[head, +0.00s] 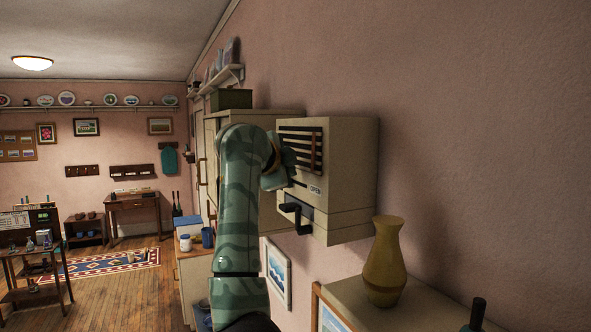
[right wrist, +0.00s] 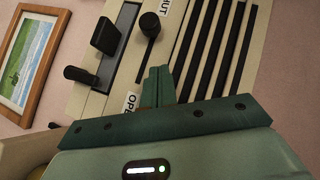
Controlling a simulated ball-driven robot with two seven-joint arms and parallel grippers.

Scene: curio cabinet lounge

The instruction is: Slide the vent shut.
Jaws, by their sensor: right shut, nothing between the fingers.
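The vent is a cream wall-mounted box (head: 352,165) with dark slanted slots (head: 304,150) in its front. In the right wrist view its slots (right wrist: 222,45) run up the right side. A round black slider knob (right wrist: 149,24) sits beside the partly cropped SHUT label (right wrist: 164,7). A thin dark track runs from it down towards the OPEN label (right wrist: 130,102). My right gripper (right wrist: 158,82) is shut and empty in front of the panel, by the OPEN end and apart from the knob. In the head view my right gripper (head: 287,168) hides part of the front. My left gripper is out of view.
A yellow vase (head: 385,262) stands on a cabinet below right. A framed picture (head: 277,275) hangs underneath. A tall cabinet stands behind my arm.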

